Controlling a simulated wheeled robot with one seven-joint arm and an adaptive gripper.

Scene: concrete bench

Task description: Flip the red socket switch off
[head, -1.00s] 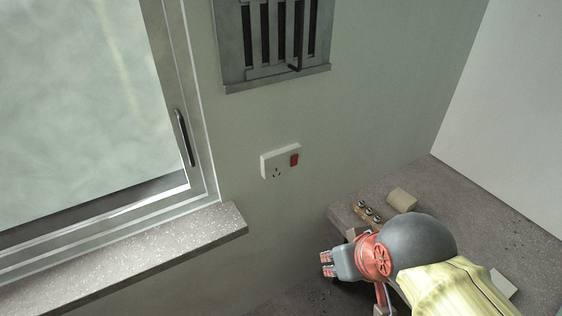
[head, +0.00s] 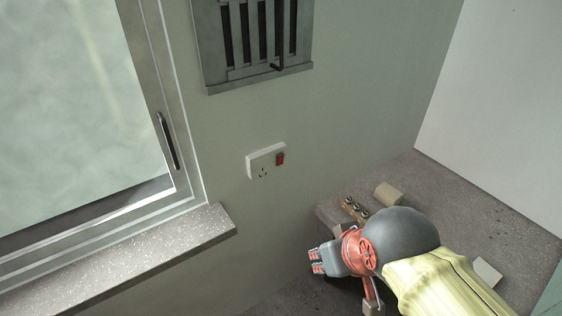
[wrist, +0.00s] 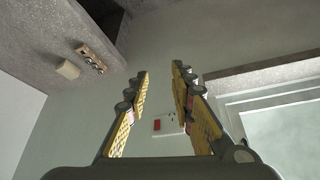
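The red switch (head: 280,158) sits on the right part of a white wall socket plate (head: 262,163), fixed to the green-grey wall. In the wrist view the red switch (wrist: 157,125) and the white plate (wrist: 172,123) show between and beyond the fingers. My gripper (head: 316,262) is below and to the right of the socket in the head view, apart from it. In the wrist view my gripper's two fingers (wrist: 160,85) stand apart with nothing between them, so it is open. Which way the switch is tipped is too small to tell.
A window with a dark handle (head: 168,141) and a speckled sill (head: 120,262) are at the left. A grey louvred vent (head: 255,45) is above the socket. A bench (head: 440,195) at the right holds a wooden strip with metal knobs (head: 354,208) and a beige block (head: 388,193).

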